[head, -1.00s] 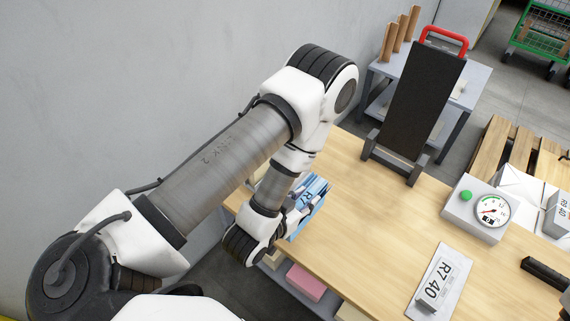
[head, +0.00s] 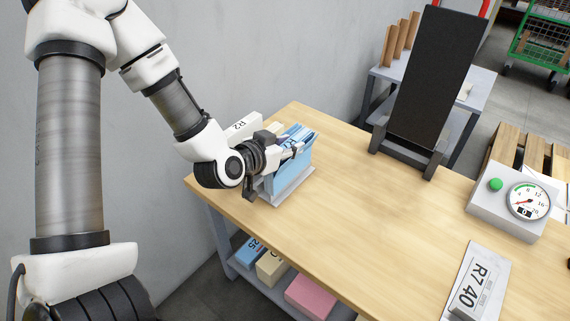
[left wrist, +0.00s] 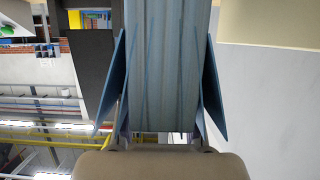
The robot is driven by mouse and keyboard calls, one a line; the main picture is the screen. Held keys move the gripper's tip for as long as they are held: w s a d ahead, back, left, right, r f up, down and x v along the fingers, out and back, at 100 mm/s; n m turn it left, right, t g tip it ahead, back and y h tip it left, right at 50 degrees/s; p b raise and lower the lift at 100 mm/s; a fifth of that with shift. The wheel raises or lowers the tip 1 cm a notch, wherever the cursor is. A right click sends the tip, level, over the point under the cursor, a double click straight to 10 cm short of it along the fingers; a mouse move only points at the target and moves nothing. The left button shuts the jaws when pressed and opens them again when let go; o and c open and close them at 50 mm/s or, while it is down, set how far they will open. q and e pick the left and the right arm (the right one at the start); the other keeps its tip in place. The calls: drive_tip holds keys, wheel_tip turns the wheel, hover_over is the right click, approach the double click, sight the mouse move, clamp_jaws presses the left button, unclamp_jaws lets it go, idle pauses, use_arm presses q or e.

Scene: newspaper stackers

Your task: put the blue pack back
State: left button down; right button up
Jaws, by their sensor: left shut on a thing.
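My left gripper (head: 290,152) is shut on a blue pack (head: 292,172) at the left end of the wooden table. The pack stands upright over a small light grey base (head: 293,190); I cannot tell whether it touches the base. In the left wrist view the blue pack (left wrist: 163,65) fills the gap between the two fingers. The gripper hides part of the pack in the head view. Another blue block (head: 249,252), marked 25, lies on the shelf under the table. My right gripper is not in view.
A white block marked R2 (head: 241,125) is behind the gripper. A black upright board (head: 435,80) stands at the table's back. A dial scale (head: 510,205) and an R7 40 plate (head: 477,285) are at right. The table's middle is clear. A pink block (head: 310,296) lies below.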

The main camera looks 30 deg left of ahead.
use_arm(q)
drive_tip(key=shift+w+a+p, duration=0.3)
drive_tip(key=shift+w+a, duration=0.35)
drive_tip(key=shift+a, duration=0.05)
drive_tip(key=f, duration=0.1)
drive_tip(key=f+b, duration=0.1)
drive_tip(key=f, duration=0.1)
drive_tip(key=shift+w+a+f+b, duration=0.25)
drive_tip(key=shift+a+f+b, duration=0.05)
drive_tip(key=shift+f, duration=0.05)
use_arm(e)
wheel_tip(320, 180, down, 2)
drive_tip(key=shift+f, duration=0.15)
use_arm(q)
drive_tip(key=c, duration=1.3)
unclamp_jaws()
drive_tip(key=shift+f, duration=0.15)
drive_tip(key=o, duration=0.5)
drive_tip(key=shift+c, duration=0.2)
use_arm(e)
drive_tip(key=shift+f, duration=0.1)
